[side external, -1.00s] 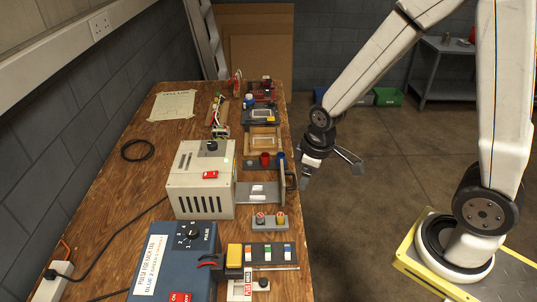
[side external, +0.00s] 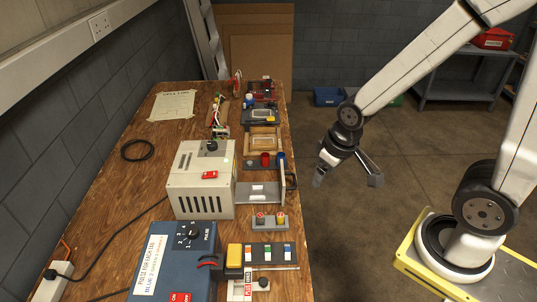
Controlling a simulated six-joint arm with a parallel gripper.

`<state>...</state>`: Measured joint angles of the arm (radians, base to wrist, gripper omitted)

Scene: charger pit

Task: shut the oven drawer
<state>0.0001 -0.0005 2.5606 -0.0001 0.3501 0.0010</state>
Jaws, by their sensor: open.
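The drawer's upright front panel (side external: 282,181) stands at the table edge. My gripper (side external: 346,181) is open and empty, out past the right edge of the bench, to the right of the drawer front and apart from it.
The wooden bench (side external: 140,190) also holds a blue pulse box (side external: 178,258), a grey block with two buttons (side external: 269,222) and a strip of coloured switches (side external: 270,252) nearer the camera. Wooden and dark trays (side external: 262,140) stand behind the drawer. Right of the bench is open floor.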

